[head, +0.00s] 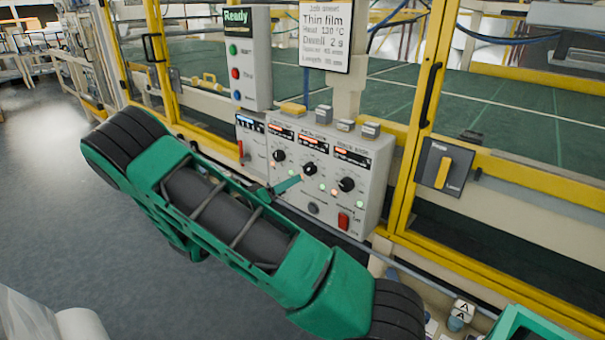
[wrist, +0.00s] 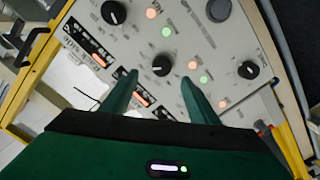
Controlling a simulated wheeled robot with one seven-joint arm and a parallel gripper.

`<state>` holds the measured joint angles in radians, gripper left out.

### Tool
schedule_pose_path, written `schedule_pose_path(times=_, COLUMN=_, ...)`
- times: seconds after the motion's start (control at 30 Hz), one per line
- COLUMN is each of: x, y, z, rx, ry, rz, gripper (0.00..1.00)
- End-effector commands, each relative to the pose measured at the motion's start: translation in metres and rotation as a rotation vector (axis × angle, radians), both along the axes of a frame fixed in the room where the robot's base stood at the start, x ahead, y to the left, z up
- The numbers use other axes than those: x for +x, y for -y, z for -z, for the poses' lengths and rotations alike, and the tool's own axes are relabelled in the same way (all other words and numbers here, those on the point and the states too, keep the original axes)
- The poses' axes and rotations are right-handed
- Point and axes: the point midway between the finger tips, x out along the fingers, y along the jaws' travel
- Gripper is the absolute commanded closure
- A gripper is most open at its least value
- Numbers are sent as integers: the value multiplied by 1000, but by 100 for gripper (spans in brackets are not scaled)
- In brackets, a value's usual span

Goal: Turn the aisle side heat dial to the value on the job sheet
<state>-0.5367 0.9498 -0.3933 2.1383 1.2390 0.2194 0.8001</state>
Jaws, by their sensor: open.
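A pale control panel (head: 325,200) faces me with black dials in a row: a left dial (head: 278,155), a middle dial (head: 309,168) and a right dial (head: 346,184), each under a lit display. The labels are too small to read surely. The job sheet (head: 325,32) above reads "Thin film", with heat apparently 130 °C. My gripper (head: 287,186) is just in front of the panel near the middle dial. In the wrist view its fingers (wrist: 163,97) are apart and empty. One dial (wrist: 163,65) lies beyond their tips, between them; I cannot tell any contact.
A grey box marked Ready (head: 247,60) stands above the panel's left. A red switch (head: 343,220) and small lit lamps sit on the panel. A yellow rotary switch (head: 443,172) is to the right. Yellow framing flanks the panel; grey floor (head: 60,200) is clear at left.

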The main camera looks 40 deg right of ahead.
Motion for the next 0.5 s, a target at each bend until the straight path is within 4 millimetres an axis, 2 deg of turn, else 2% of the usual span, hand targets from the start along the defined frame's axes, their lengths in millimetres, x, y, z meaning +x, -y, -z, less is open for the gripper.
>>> schedule_pose_path(times=0.1, x=7, y=-5, z=1, rx=-29, ry=5, rz=-25, gripper=45)
schedule_pose_path(times=0.23, x=9, y=3, z=0, rx=-35, ry=9, rz=-29, gripper=45)
schedule_pose_path(times=0.5, x=14, y=47, z=0, rx=-34, ry=8, rz=-25, gripper=45)
